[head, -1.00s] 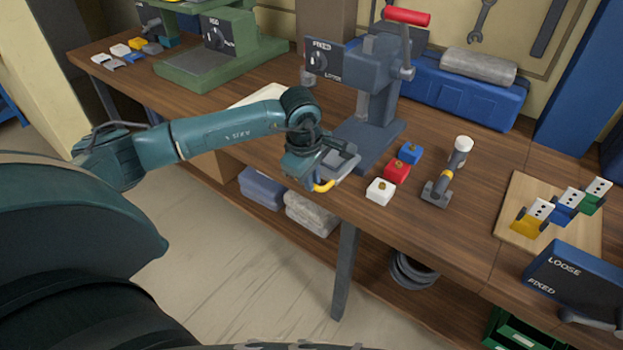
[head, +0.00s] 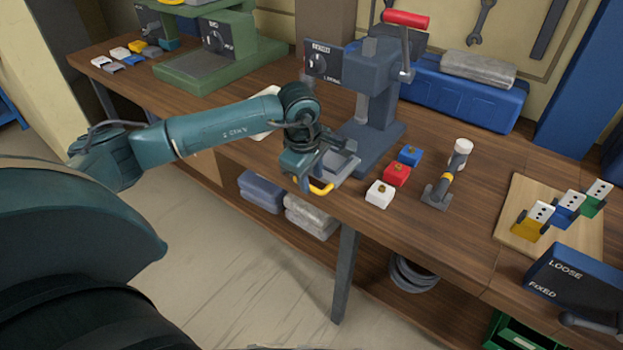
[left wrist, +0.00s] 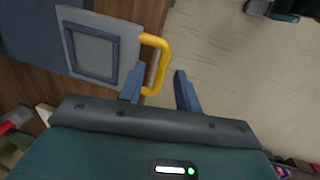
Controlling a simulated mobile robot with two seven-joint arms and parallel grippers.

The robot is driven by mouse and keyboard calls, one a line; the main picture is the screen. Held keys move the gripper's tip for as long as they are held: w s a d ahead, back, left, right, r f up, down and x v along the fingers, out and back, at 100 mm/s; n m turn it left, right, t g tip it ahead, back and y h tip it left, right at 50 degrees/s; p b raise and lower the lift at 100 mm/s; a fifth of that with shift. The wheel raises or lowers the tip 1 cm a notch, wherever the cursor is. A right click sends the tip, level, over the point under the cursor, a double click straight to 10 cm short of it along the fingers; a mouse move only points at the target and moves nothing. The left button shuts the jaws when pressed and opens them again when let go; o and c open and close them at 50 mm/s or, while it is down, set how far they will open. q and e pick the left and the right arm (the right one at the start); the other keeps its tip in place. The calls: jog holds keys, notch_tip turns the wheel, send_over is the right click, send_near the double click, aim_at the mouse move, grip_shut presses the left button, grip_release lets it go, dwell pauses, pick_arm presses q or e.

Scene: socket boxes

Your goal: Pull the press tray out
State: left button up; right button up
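The press (head: 376,95) is grey-blue with a red-handled lever and stands on the bench. Its grey tray (head: 345,166) is at the front of its base, with a yellow loop handle (head: 321,188) facing the bench's front edge. The left wrist view shows the tray (left wrist: 92,50) and handle (left wrist: 165,62) from above. My left gripper (head: 305,184) is at the handle. In the left wrist view its fingers (left wrist: 159,92) are apart, with the handle's outer bar between them; I see no clamping. My right gripper is not in view.
White, red (head: 397,174) and blue blocks sit right of the tray. A grey tool (head: 437,192) stands beyond them. A wooden board (head: 507,219) with socket pieces is farther right. The floor before the bench is clear.

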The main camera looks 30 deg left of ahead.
pick_arm(q)
notch_tip(320, 180, up, 12)
jog(key=s, duration=0.2)
jog(key=shift+f+b, duration=0.2)
jog(key=shift+b, duration=0.15)
